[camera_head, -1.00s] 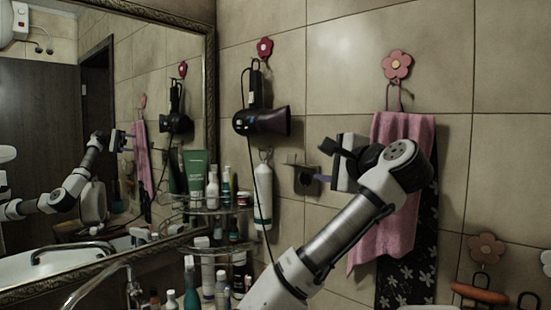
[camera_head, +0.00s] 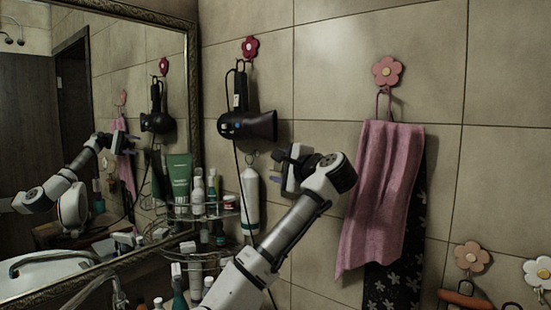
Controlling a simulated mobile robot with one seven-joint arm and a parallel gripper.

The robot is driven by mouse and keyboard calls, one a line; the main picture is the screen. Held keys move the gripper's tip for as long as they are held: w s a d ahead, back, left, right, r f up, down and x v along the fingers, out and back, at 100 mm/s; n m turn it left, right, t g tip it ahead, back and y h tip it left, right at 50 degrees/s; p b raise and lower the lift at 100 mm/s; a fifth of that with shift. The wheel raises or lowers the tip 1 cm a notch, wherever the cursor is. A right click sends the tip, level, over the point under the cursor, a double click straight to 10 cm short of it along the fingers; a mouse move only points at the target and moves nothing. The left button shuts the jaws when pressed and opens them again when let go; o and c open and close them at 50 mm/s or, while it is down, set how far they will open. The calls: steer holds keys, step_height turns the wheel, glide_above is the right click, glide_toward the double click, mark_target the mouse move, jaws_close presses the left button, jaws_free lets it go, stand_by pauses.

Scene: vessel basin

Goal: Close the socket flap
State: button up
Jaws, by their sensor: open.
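My gripper (camera_head: 277,172) is at the tiled wall, in the middle of the view, to the right of the white bottle on the wall. It is open, with a purplish finger showing at its left side. The socket and its flap are hidden behind my gripper and wrist, so I cannot tell the flap's position or whether the gripper touches it.
A black hair dryer (camera_head: 248,125) hangs above left, its cord running down the wall. A white bottle (camera_head: 250,200) hangs close left of my gripper. A pink towel (camera_head: 380,195) hangs at right. Shelves with toiletries (camera_head: 215,207) and a mirror (camera_head: 105,90) are at left.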

steer(key=shift+x, duration=1)
jaws_close()
